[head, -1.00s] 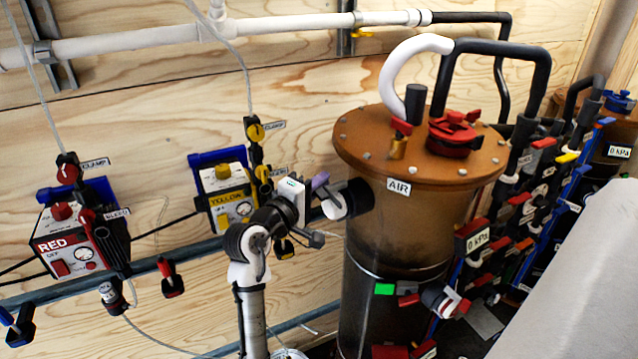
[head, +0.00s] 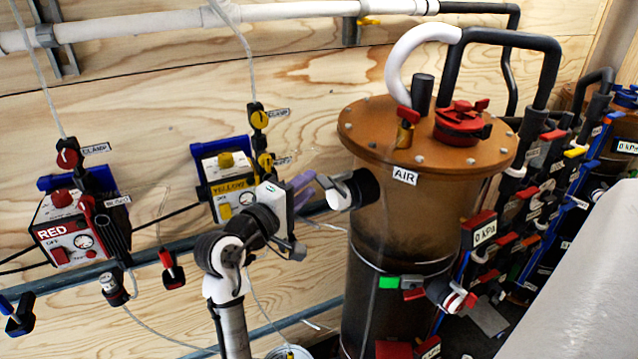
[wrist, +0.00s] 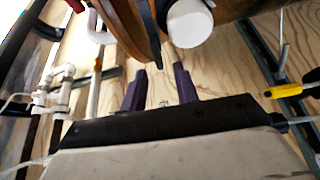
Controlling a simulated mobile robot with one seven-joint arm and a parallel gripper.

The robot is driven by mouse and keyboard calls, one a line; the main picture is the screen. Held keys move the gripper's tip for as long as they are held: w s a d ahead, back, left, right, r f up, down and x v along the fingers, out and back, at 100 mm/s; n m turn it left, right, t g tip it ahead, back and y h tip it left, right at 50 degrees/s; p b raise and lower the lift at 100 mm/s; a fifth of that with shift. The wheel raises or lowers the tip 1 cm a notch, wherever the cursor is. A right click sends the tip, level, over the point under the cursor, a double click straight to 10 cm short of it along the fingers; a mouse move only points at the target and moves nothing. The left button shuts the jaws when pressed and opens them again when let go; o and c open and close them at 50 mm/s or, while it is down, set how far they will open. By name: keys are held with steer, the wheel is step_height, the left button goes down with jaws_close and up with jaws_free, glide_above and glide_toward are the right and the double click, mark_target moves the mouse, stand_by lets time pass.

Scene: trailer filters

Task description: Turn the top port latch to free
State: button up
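The top port (head: 462,123) is a red cap with red latch tabs on the brown lid (head: 380,143) of the tank labelled AIR. I cannot tell the latch's exact setting. My gripper (head: 304,190) has purple fingers and is left of the tank, below lid height, well away from the top port. In the wrist view my gripper (wrist: 161,88) has its fingers apart with nothing between them. The lid's edge (wrist: 128,28) and the white-ended side port (wrist: 189,22) show beyond the fingers. The top port is not visible there.
The white-ended side port (head: 341,190) sticks out beside my fingers. A white and black hose (head: 405,60) arches over the lid, with a small red-handled valve (head: 406,127) beside the top port. Red (head: 70,235) and yellow (head: 228,185) boxes stand left. A grey surface (head: 575,275) fills the lower right.

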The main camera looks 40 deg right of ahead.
steer(key=b+v, duration=0.1)
steer(key=v, duration=0.6)
steer(key=shift+a+b, duration=0.3)
steer(key=shift+b, duration=0.1)
steer(key=shift+s, duration=0.1)
